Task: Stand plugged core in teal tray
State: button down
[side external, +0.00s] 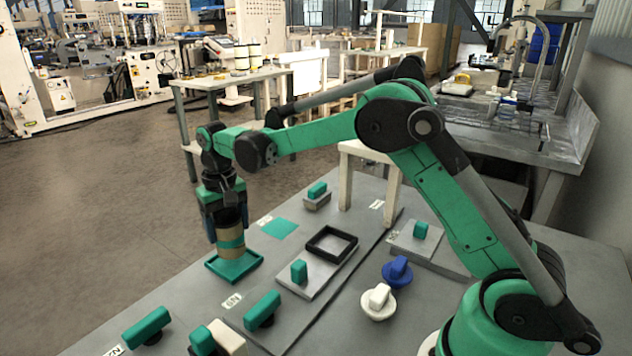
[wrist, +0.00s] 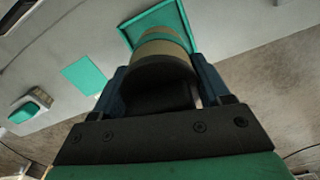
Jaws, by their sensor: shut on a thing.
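The core (side external: 231,240) is a brown cardboard cylinder with a teal band. It is upright between the jaws of my gripper (side external: 228,222), which is shut on it. The teal tray (side external: 247,268) is a shallow square with a raised rim, at the far left edge of the grey table. The core's lower end is over or within the tray; I cannot tell whether it touches the floor of the tray. In the wrist view the core (wrist: 165,50) is between the dark fingers, with the tray (wrist: 130,33) beyond it. The plug is not clearly visible.
A flat teal square (side external: 279,229) lies right of the tray. A black square frame (side external: 331,244) and a teal-handled block (side external: 299,271) sit on a grey plate. Blue (side external: 397,271) and white (side external: 378,301) knobs stand nearer. A white stand (side external: 371,165) rises behind.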

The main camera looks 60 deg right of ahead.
jog(key=shift+f, duration=1.55)
dwell(1.4)
grip_release()
jog(key=shift+r, duration=0.15)
jog(key=shift+r, duration=3.9)
